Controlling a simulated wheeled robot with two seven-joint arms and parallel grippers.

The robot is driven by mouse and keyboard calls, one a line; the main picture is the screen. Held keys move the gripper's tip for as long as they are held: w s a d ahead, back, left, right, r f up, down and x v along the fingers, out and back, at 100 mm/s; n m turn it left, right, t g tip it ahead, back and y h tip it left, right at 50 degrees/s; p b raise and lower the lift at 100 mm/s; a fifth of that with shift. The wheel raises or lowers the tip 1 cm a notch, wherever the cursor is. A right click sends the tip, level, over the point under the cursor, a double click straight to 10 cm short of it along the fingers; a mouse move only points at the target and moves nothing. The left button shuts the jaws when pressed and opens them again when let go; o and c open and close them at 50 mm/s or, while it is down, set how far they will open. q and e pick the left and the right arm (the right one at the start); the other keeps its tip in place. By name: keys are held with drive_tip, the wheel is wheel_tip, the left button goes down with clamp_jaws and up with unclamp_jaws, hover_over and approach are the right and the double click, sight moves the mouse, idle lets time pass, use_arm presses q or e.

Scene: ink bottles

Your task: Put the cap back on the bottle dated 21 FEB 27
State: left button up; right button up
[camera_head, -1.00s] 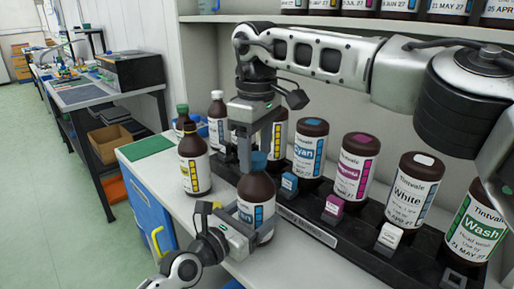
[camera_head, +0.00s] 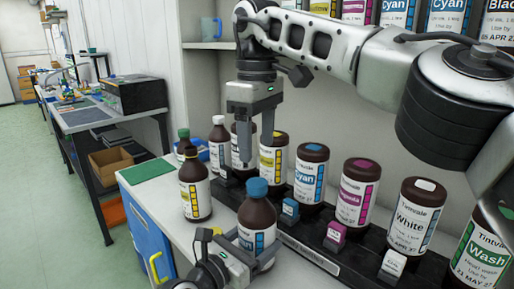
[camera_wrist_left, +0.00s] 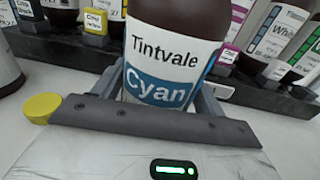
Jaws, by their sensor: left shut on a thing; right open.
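A brown bottle labelled Cyan (camera_head: 257,216) stands upright with a blue cap (camera_head: 257,187) on its neck. My left gripper (camera_head: 252,256) is shut around its lower body; the Tintvale Cyan label (camera_wrist_left: 165,75) shows in the left wrist view. My right gripper (camera_head: 256,164) is open and empty above and slightly behind the blue cap, apart from it. A yellow-labelled bottle (camera_head: 195,193) with a dark top stands to the left. A yellow cap (camera_wrist_left: 42,108) lies left of my left gripper in the wrist view. I cannot read the date 21 FEB 27 anywhere.
A black rack (camera_head: 318,254) holds large Cyan (camera_head: 311,175), Magenta (camera_head: 357,193), White (camera_head: 414,218) and Wash (camera_head: 480,255) bottles behind small colour blocks. Smaller bottles with a green cap (camera_head: 183,132) and white cap (camera_head: 218,120) stand behind. A green mat (camera_head: 148,170) lies at the counter's left end.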

use_arm(q)
drive_tip(key=o, duration=2)
drive_tip(key=shift+c, duration=0.2)
use_arm(e)
drive_tip(key=shift+f+b, duration=0.55)
drive_tip(key=shift+f, duration=0.15)
use_arm(q)
drive_tip(key=v, duration=1.6)
